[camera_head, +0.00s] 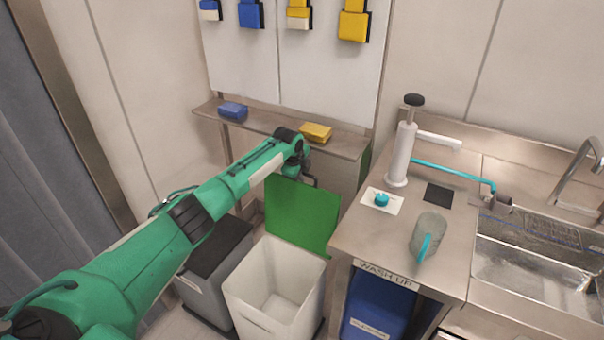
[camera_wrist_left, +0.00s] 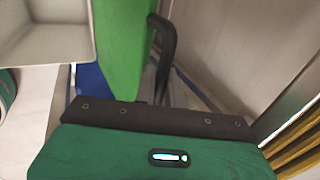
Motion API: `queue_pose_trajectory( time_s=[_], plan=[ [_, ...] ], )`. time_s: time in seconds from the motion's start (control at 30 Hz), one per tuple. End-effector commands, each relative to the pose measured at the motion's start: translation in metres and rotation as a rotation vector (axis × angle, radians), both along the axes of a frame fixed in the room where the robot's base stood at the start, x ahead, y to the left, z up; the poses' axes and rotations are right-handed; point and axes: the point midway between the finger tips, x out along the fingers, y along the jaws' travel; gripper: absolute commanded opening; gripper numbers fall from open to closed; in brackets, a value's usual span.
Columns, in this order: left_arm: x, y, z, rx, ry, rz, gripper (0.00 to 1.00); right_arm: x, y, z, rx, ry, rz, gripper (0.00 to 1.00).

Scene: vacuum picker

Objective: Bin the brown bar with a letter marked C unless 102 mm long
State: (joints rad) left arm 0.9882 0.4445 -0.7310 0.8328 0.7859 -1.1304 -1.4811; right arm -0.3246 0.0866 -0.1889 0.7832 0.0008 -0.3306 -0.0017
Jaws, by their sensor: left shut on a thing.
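My left gripper (camera_head: 309,179) is at the upper edge of the raised green lid (camera_head: 297,218) of a white bin (camera_head: 250,296). It is shut, apparently on the lid's edge or its dark handle; the exact contact is hidden. In the left wrist view the green lid (camera_wrist_left: 121,45) stands close in front of the gripper, beside a dark curved bar (camera_wrist_left: 168,50). The white bin is open and looks empty inside. I see no brown bar and no letter C in either view. My right gripper is not in view.
A grey bin with a dark lid (camera_head: 218,248) stands left of the white bin. A shelf (camera_head: 275,127) holds a blue block (camera_head: 233,110) and a yellow block (camera_head: 315,132). The steel counter at right carries a white pump (camera_head: 402,150), a mug (camera_head: 428,236) and a sink (camera_head: 540,270).

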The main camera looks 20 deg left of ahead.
Motion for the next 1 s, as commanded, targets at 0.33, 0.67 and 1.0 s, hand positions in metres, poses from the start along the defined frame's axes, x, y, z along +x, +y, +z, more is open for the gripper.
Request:
queue_pose_trajectory(
  time_s=[0.33, 0.67, 1.0],
  plan=[
    [-0.001, 0.001, -0.002, 0.001, 0.002, 0.001, 0.00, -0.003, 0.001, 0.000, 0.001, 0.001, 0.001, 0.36],
    [-0.001, 0.000, -0.003, 0.001, 0.004, 0.001, 0.28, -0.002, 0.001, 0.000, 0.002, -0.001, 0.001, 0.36],
    [-0.005, 0.000, 0.008, -0.001, 0.002, 0.000, 0.28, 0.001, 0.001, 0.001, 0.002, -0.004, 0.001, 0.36]
  ],
)
